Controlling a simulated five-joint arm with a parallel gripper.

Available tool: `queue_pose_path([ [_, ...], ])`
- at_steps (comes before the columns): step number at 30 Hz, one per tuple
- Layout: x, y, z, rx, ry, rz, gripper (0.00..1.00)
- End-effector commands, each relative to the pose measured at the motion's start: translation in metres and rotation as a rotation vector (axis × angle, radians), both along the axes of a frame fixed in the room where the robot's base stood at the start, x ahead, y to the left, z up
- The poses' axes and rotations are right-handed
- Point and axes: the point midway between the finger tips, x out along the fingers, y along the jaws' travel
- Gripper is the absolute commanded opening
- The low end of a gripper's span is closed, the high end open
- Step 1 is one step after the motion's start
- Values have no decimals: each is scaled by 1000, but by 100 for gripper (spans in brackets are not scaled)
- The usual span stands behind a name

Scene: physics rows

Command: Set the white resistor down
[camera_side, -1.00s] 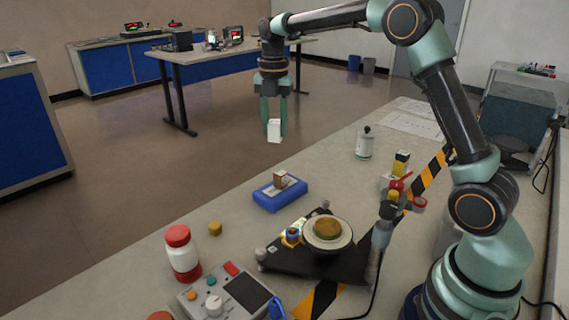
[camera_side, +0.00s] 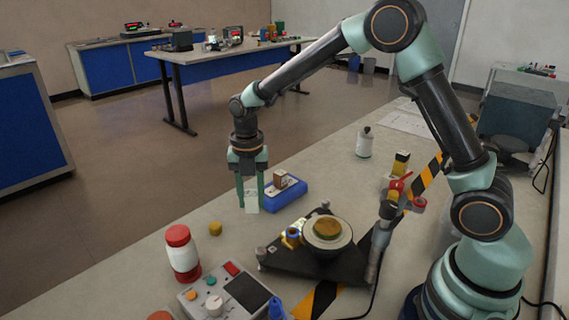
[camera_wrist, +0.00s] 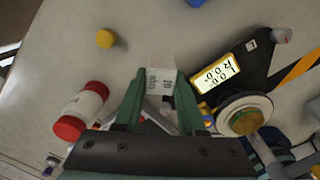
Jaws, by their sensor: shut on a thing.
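The white resistor (camera_side: 251,203) is a small pale block between the fingertips of my gripper (camera_side: 251,200).
A blue block (camera_side: 288,198) carries a small brown piece. A black platform (camera_side: 290,264) with a round dish (camera_side: 327,229) is to the right. Bare bench lies between them.

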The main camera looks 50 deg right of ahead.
Motion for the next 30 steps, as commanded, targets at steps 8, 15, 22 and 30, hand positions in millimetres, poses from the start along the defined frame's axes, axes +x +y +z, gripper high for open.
queue_pose_path([
  [8,0,0,-38,0,0,-1,0],
  [15,0,0,-67,-1,4,-1,0],
  [22,0,0,-82,1,-1,-1,0],
  [30,0,0,-83,0,0,-1,0],
])
